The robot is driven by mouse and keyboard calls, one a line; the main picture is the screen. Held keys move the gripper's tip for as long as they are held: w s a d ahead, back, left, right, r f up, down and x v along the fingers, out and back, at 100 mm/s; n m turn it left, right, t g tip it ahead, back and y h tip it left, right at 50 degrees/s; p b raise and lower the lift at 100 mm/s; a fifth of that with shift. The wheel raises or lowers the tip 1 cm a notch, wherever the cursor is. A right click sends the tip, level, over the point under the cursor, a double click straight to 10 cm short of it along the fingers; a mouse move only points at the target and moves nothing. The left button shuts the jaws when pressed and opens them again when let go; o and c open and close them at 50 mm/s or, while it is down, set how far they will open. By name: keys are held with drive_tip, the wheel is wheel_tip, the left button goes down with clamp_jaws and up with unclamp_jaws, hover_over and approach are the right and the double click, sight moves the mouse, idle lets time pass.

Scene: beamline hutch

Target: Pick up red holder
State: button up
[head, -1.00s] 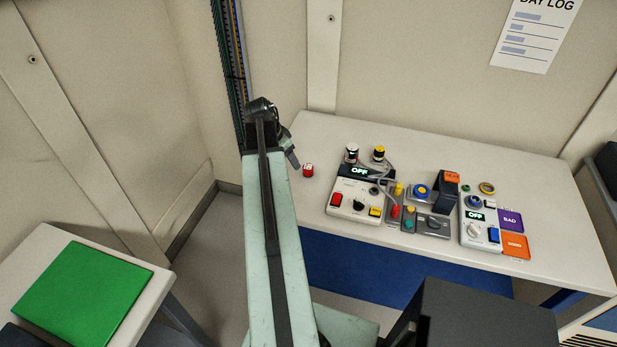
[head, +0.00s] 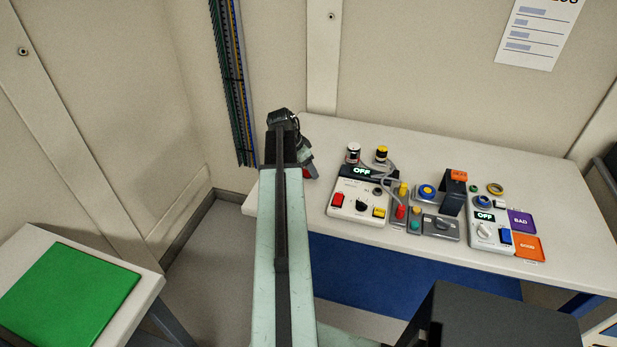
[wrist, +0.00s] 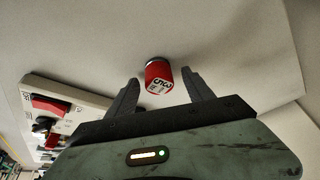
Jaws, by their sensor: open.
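The red holder (wrist: 158,77) is a small red cylinder with a white label and a dark, metallic far end. In the wrist view it lies between and just beyond the tips of my open gripper (wrist: 162,80), with a gap on each side. In the head view the holder (head: 311,169) is at the left end of the white table, mostly hidden behind my gripper (head: 308,164).
A control box with a red switch and an OFF display (head: 358,197) stands right of the holder. Further right are a black block (head: 454,193), a second OFF box (head: 488,232), and purple (head: 521,221) and orange (head: 528,246) trays. A green mat (head: 65,300) lies at lower left.

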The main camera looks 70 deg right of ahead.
drive_tip(key=shift+f, duration=0.1)
clamp_jaws()
